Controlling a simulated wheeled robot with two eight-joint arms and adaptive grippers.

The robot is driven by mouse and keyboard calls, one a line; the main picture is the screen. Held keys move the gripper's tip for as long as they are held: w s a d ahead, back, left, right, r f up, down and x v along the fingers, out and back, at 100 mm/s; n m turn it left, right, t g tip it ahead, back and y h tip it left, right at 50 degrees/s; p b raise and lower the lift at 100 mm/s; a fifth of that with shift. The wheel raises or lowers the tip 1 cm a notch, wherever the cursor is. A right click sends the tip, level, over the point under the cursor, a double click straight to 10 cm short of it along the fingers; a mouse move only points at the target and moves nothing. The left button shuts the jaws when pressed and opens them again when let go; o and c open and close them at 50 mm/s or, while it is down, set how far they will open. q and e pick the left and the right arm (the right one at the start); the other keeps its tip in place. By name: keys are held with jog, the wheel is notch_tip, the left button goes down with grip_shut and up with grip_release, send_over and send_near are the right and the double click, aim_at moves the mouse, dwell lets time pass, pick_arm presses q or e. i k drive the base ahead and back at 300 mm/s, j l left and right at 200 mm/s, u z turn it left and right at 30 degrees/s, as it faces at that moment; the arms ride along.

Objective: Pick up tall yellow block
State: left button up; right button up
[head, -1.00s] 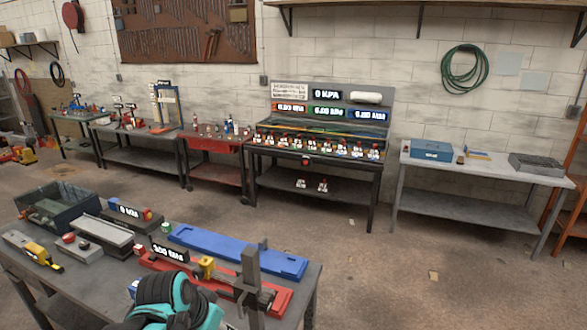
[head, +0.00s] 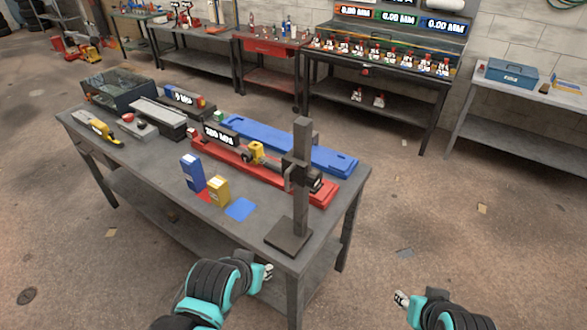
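The yellow block (head: 218,190) stands upright on the near part of the grey bench (head: 150,165). A taller blue block (head: 193,172) stands just left of it and slightly farther back. My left gripper (head: 267,272) is low at the bench's front edge, to the right of and nearer than the yellow block, apart from it. My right gripper (head: 400,299) is off to the right over the floor, clear of the bench. Both grippers are small in view, and their finger opening cannot be made out. Nothing is visibly held.
A flat blue square (head: 240,209) lies right of the yellow block, and a red patch (head: 205,196) shows beside the blocks. A dark upright stand (head: 301,185) rises at the bench's right end. Red (head: 225,160) and blue (head: 270,140) rails lie behind.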

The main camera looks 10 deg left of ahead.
aim_at(218, 187)
jog(key=i+j+z, duration=0.15)
jog(key=j+z, duration=0.3)
jog(key=j, duration=0.4)
jog(key=j+z, duration=0.45)
jog(key=j, duration=0.45)
